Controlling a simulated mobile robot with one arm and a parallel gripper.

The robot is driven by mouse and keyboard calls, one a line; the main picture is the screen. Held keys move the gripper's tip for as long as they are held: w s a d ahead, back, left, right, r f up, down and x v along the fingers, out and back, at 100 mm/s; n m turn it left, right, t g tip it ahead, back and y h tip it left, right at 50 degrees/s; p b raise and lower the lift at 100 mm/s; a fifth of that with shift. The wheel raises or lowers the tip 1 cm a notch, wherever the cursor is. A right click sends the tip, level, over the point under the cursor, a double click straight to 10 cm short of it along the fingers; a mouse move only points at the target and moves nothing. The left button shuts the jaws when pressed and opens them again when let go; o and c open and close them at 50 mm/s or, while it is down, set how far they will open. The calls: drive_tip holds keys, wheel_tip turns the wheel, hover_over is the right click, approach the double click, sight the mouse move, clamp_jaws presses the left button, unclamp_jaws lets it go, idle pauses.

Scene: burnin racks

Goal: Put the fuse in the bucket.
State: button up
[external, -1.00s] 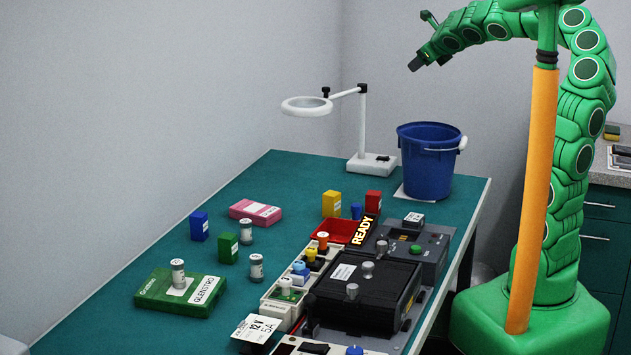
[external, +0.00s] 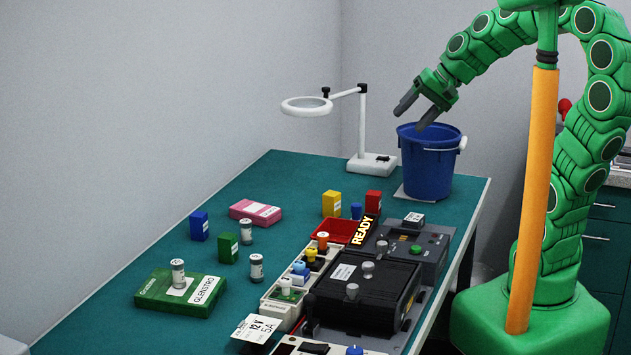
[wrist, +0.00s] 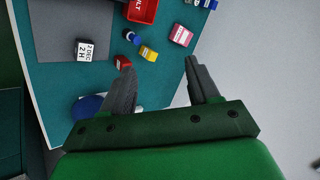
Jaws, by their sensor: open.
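The blue bucket (external: 428,170) stands upright at the far right end of the green table; part of it shows in the wrist view (wrist: 88,104), behind my left finger. My gripper (external: 416,113) is open and empty, over the bucket's near-left rim in the external view; its spread fingers also show in the wrist view (wrist: 158,62). Small grey cylinders with pale labels may be fuses: one stands on a green box (external: 178,273), another stands behind (external: 246,231), and a third stands beside the box (external: 256,267). I cannot tell which thing is the fuse. The bucket's inside is mostly hidden.
A white magnifier lamp (external: 362,130) stands left of the bucket. A black tester (external: 365,295), a rack with coloured plugs (external: 285,299) and a red tray (external: 340,229) fill the table's right side. Small coloured boxes stand about. The table's far left is clear.

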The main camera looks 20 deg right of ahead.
drive_tip(key=s+d+f+n+g+h, duration=0.1)
drive_tip(key=s+d+f+g+h, duration=0.2)
drive_tip(key=s+d+f, duration=0.2)
drive_tip(key=s+d+f+n+g+h, duration=0.2)
drive_tip(key=s+d+f, duration=0.3)
drive_tip(key=s+d, duration=0.5)
drive_tip(key=s+g+h, duration=0.1)
drive_tip(key=s, duration=0.2)
drive_tip(key=shift+s+d, duration=0.2)
